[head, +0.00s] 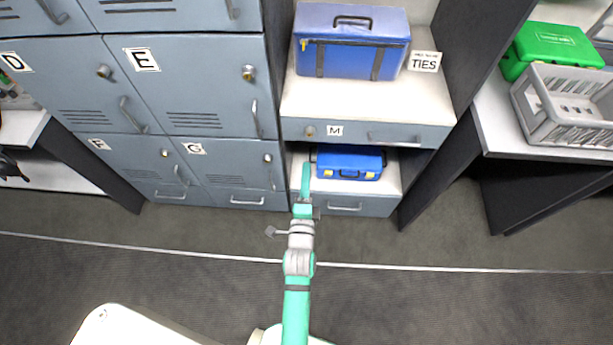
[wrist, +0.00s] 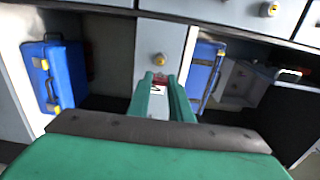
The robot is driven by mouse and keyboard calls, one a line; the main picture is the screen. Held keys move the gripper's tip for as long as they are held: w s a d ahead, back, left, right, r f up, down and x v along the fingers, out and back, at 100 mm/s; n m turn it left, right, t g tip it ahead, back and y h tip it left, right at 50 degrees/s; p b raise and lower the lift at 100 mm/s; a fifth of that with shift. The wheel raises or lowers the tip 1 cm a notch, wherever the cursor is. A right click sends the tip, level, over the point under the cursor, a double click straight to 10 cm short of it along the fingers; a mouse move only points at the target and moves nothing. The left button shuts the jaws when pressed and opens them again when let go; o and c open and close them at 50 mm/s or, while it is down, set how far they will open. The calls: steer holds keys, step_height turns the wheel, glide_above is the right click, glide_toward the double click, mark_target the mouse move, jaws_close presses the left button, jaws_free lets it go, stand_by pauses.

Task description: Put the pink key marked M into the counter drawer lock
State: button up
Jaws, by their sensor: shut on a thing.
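My gripper (head: 306,168) is shut on the pink key. In the wrist view a small reddish bit of the key (wrist: 158,77) shows between the fingertips (wrist: 163,80); most of it, and any mark on it, is hidden. The counter drawer (head: 365,133) is a closed grey front with a white M label (head: 335,131) and a handle. Its round brass lock (head: 310,131) is at the left end. In the wrist view the lock (wrist: 159,59) lies just beyond the fingertips, apart from the key, with the M label (wrist: 157,90) seen between the fingers.
A large blue suitcase (head: 350,45) stands on the counter above the drawer, beside a TIES sign (head: 424,62). A small blue case (head: 349,165) sits in the opening below, near my gripper. Grey lockers (head: 195,100) stand left. A grey crate (head: 560,110) is at right.

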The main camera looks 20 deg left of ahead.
steer(key=x, duration=0.7)
stand_by(0.6)
steer(key=shift+w+a, duration=0.15)
steer(key=shift+w, duration=0.3)
stand_by(0.3)
steer(key=shift+s, duration=0.15)
stand_by(0.4)
steer(key=shift+x, duration=1.25)
stand_by(1.7)
